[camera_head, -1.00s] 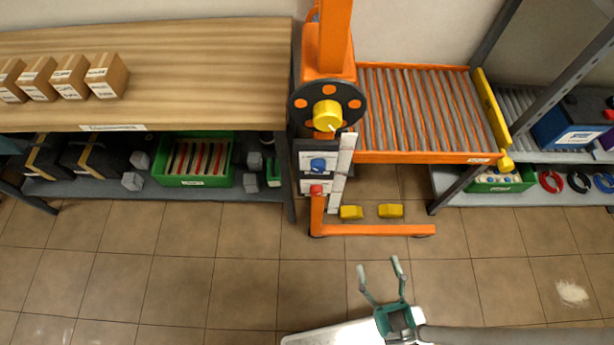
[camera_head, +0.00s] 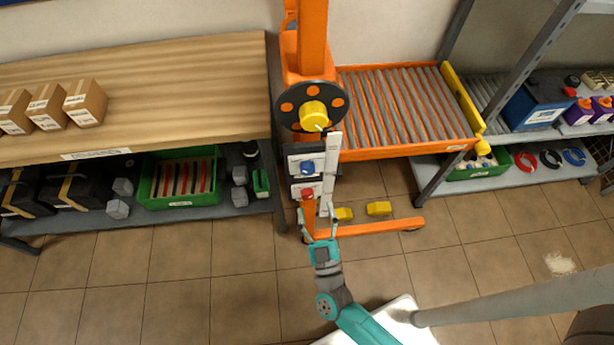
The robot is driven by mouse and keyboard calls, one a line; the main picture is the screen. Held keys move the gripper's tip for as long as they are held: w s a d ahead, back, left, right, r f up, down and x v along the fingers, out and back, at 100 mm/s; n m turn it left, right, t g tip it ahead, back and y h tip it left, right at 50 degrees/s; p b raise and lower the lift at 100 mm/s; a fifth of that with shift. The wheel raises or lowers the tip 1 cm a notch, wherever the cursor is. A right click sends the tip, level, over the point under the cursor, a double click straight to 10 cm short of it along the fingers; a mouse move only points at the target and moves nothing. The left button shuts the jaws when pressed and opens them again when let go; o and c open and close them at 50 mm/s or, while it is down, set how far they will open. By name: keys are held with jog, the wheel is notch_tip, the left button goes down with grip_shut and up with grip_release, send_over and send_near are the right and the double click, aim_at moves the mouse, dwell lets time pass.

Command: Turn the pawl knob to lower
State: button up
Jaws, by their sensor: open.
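The orange lifter (camera_head: 312,40) carries a black disc (camera_head: 334,96) with orange spots and a yellow centre knob (camera_head: 313,114). Below it are a blue knob (camera_head: 306,167) on an upper label plate and a red knob (camera_head: 306,194) on a lower one. The plates' print is too small to read, so I cannot tell which is the pawl knob. A pale upright scale strip (camera_head: 331,165) stands right of them. My gripper (camera_head: 319,217) is open and empty, its fingers pointing toward the panel, just below the red knob in the picture. Contact cannot be told.
The roller bed (camera_head: 405,105) with a yellow end bar (camera_head: 461,98) is at right. A wooden bench (camera_head: 180,85) and a green crate (camera_head: 180,202) are at left. Yellow feet (camera_head: 379,208) stand near the orange base leg (camera_head: 370,229). The front floor is open.

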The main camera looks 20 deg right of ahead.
aim_at(308, 174)
jog(key=x, duration=0.9)
jog(key=shift+w+r, duration=0.15)
jog(key=c, duration=1.1)
